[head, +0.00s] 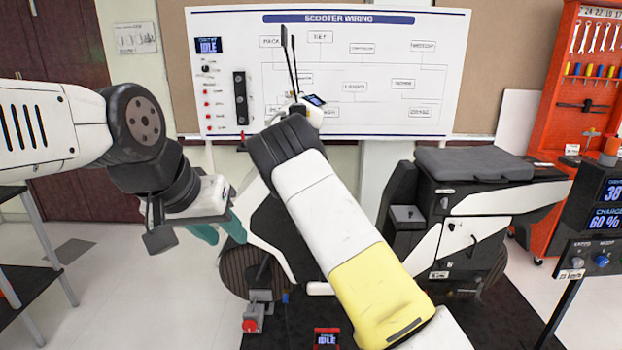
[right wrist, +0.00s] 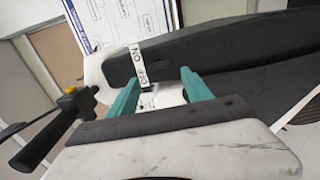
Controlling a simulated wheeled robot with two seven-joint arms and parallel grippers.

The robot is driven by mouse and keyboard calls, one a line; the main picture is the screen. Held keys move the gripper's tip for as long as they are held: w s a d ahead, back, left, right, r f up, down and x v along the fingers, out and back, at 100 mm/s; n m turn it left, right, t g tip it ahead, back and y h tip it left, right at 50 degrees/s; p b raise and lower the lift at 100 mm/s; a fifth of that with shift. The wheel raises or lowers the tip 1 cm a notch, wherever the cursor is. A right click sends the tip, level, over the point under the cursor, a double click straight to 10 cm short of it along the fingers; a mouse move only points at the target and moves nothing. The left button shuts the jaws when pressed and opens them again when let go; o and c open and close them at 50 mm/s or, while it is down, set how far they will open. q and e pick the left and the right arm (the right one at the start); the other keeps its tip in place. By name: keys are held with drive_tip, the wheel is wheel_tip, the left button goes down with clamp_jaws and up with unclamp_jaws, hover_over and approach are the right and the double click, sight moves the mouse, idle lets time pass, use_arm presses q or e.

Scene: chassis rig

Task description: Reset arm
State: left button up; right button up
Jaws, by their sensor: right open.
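My left gripper (head: 220,230) hangs at the left of the head view, its teal fingers spread apart with nothing seen between them. It is in front of the scooter's front wheel (head: 245,272). My right arm reaches from the bottom right up to the scooter's handlebar area and hides its own gripper in the head view. In the right wrist view my right gripper (right wrist: 160,88) is open, its two teal fingers wide apart. A white strip with ON and OFF lettering (right wrist: 142,62) shows between the fingers; I cannot tell whether they touch anything.
The scooter (head: 475,200) stands on a dark mat. A black handlebar grip (right wrist: 42,142) is left of my right fingers. A wiring board (head: 400,60) is behind, an orange tool rack (head: 585,110) at right, and a switch post (head: 585,262) at front right.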

drive_tip(key=shift+s, duration=0.2)
drive_tip(key=s+d+r+m+g+y, duration=0.1)
drive_tip(key=s+d+r+m+g, duration=0.2)
drive_tip(key=s+d+r+m, duration=0.4)
drive_tip(key=s+d+r+m+g, duration=0.3)
drive_tip(key=s+d+m+g, duration=0.15)
drive_tip(key=s, duration=0.35)
drive_tip(key=s+d+r+m+g, duration=0.1)
drive_tip(key=s+m, duration=0.1)
drive_tip(key=s, duration=0.9)
drive_tip(key=s+d+r+m+g, duration=0.1)
drive_tip(key=s+r+m+g, duration=0.1)
drive_tip(key=s, duration=1)
drive_tip(key=s+r+m+g+y, duration=0.1)
drive_tip(key=s+m, duration=0.1)
drive_tip(key=s, duration=1)
drive_tip(key=shift+s+d+r, duration=0.15)
drive_tip(key=shift+s+d, duration=0.1)
drive_tip(key=shift+d, duration=0.15)
